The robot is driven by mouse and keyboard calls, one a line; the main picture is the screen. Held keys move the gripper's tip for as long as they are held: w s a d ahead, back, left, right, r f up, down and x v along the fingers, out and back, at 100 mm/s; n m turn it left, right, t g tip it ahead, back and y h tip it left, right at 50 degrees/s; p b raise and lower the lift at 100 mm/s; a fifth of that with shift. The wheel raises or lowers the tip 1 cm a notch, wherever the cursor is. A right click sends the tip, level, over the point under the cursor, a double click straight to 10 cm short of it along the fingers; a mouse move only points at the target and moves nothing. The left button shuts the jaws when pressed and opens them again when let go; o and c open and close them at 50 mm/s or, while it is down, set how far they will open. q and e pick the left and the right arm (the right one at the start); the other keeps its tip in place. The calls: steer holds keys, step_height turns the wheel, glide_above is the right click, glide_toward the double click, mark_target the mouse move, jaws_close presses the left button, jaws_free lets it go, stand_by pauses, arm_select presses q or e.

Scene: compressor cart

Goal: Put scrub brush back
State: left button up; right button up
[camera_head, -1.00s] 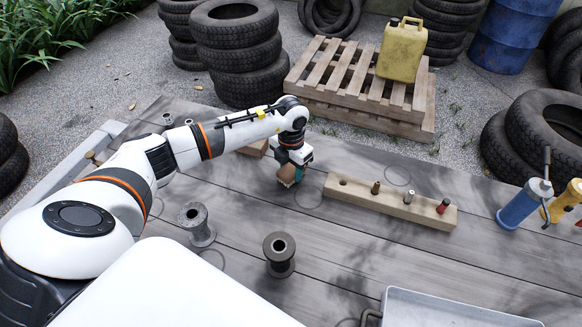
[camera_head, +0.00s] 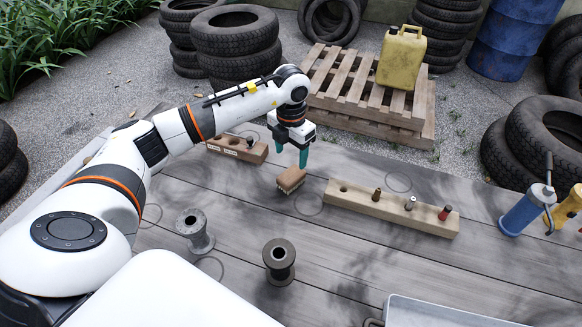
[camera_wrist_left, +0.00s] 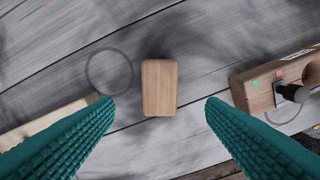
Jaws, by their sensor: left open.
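The scrub brush (camera_head: 290,178) is a small wooden block with bristles underneath. It lies on the grey plank table, with a drawn circle outline close to its right. Its plain wooden back (camera_wrist_left: 160,87) faces up in the left wrist view. My left gripper (camera_head: 292,157) is above and slightly behind the brush, apart from it. Its teal fingers (camera_wrist_left: 160,104) are open and empty, and the brush shows between and beyond them in the left wrist view. My right gripper is not in view.
A wooden block with a dark knob (camera_head: 237,148) stands left of the brush. A long peg board (camera_head: 345,205) holds several pegs at right. Two metal spools (camera_head: 194,230) (camera_head: 279,262) stand in front. A grey tray (camera_head: 440,310) and blue pump (camera_head: 523,210) are at right.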

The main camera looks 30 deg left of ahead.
arm_select(q)
steer(key=shift+r, duration=1.6)
